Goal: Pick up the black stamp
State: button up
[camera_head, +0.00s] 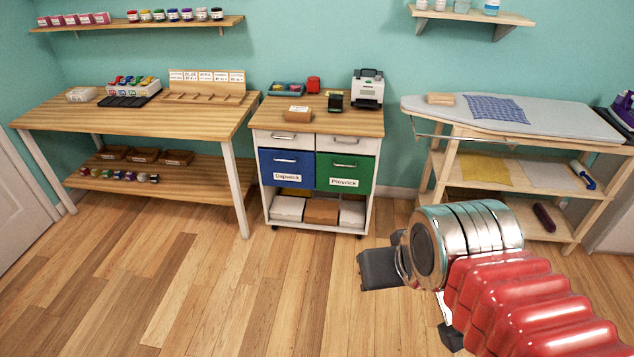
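I cannot clearly make out which thing is the black stamp. A small dark block (335,101) stands on top of the wheeled cabinet and is too small to identify surely. A white holder (134,88) on the left table carries several small colour-topped pieces that look like stamps, with a flat black pad (124,101) in front of it. My gripper (415,302) is at the lower right, above the floor and far from these things. Its two dark fingers are apart, with nothing seen between them.
The wheeled cabinet (262,203) has blue and green drawers. An ironing board (560,117) stands right, a wooden table (60,112) left. The floor (200,290) before them is clear.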

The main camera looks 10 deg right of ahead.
aim_at(335, 101)
jog(key=u, duration=0.05)
jog(key=i, duration=1)
jog(key=z, duration=0.05)
